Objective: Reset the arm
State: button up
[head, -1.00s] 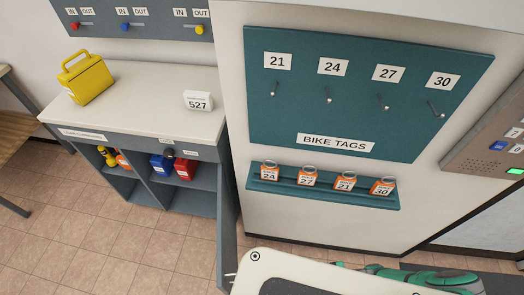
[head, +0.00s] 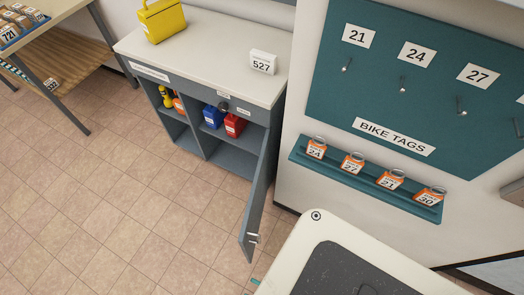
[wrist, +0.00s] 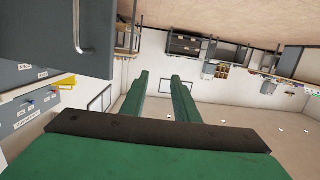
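My gripper (wrist: 157,85) shows in the wrist view as two green fingers standing well apart, with nothing between them. It is open and empty, and the room appears upside down or steeply tilted behind it. In the head view the gripper is not seen; a pale rounded panel of my own body fills the lower right.
A cabinet (head: 230,85) with an open door (head: 258,195) stands ahead, holding blue (head: 212,117) and red (head: 236,124) boxes. A teal ledge (head: 296,153) with several orange tags is right of it. Tiled floor (head: 110,200) is clear at left.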

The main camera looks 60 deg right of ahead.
jog(key=w+a+r+m+h, duration=0.1)
jog(key=w+a+r, duration=0.1)
jog(key=w+r, duration=0.2)
jog(key=w+a+r+h, duration=0.1)
jog(key=w+r, duration=0.3)
jog(key=r, duration=0.6)
jog(key=shift+a+m+g, duration=0.3)
jog(key=shift+a+m, duration=0.1)
jog(key=shift+a, duration=0.45)
jog(key=shift+w+r, duration=0.1)
jog(key=shift+w, duration=0.05)
jog(key=shift+d, duration=0.15)
